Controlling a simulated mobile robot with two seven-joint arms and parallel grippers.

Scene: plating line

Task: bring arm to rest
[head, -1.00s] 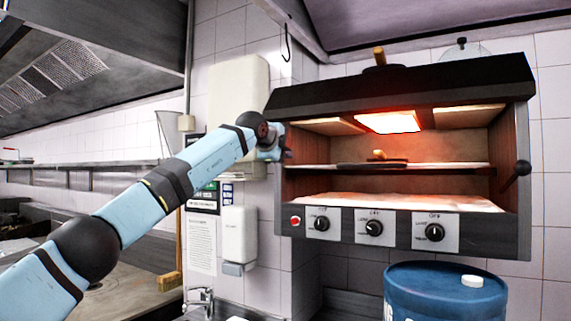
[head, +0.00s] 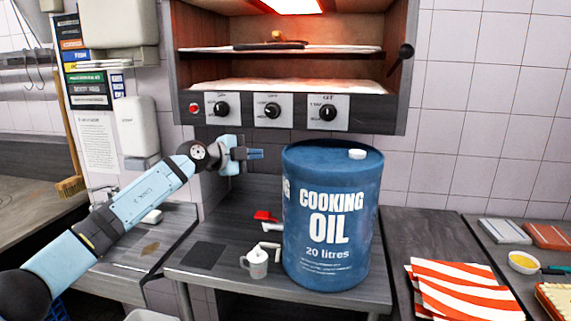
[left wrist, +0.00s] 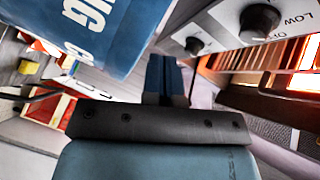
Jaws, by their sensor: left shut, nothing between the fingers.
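My left arm comes in from the left in the head view. Its gripper (head: 256,154) is shut and empty, just left of the top of the blue cooking oil drum (head: 330,215) and below the heated cabinet's control panel. In the left wrist view the closed fingers (left wrist: 165,75) point away from the camera, between the drum (left wrist: 95,30) at upper left and the control knobs at upper right. My right gripper is in neither view.
The heated cabinet (head: 290,110) hangs on the wall above the counter. A white mug (head: 256,264) and a red-handled item (head: 264,216) stand by the drum. Red-striped cloth (head: 460,290) and a small bowl of yellow food (head: 523,262) lie on the right counter.

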